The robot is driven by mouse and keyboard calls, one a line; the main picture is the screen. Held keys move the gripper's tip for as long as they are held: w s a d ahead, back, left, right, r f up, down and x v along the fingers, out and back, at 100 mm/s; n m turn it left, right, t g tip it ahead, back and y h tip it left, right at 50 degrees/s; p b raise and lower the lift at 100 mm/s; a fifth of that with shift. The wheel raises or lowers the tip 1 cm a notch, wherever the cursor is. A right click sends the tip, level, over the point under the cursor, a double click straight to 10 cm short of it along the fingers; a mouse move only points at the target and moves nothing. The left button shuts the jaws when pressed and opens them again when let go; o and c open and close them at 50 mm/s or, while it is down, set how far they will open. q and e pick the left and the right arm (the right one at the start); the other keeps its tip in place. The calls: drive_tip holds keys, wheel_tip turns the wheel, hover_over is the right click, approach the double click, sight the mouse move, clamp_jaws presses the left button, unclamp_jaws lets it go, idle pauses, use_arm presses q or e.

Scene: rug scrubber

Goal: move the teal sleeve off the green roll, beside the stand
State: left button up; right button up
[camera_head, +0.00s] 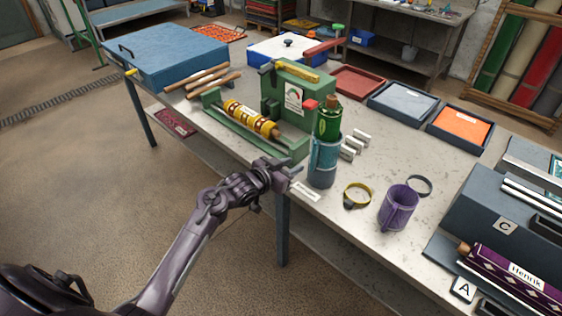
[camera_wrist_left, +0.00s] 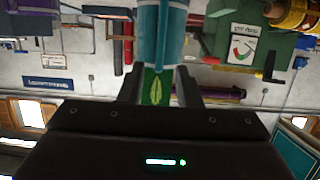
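The green roll (camera_head: 327,122) stands upright on the table, its brown core end showing on top. The teal sleeve (camera_head: 324,155) is around its lower part. No separate stand can be made out under them. My right gripper is not in view.
A green machine (camera_head: 290,98) with a yellow roll (camera_head: 250,118) stands behind left. Pale blocks (camera_head: 352,146) lie behind the sleeve. A yellow ring clamp (camera_head: 357,194) and a purple sleeve (camera_head: 398,207) stand to the right. Some bare table lies between them.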

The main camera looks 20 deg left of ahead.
sight(313, 154)
use_arm(q)
drive_tip(key=b+x, duration=0.7)
drive_tip(key=x, duration=0.1)
drive_tip(key=shift+w+b, duration=0.2)
drive_tip(key=shift+b, duration=0.1)
drive_tip(key=shift+b+x, duration=0.55)
drive_tip(key=shift+x, duration=0.3)
drive_tip(key=shift+w+r, duration=0.1)
clamp_jaws()
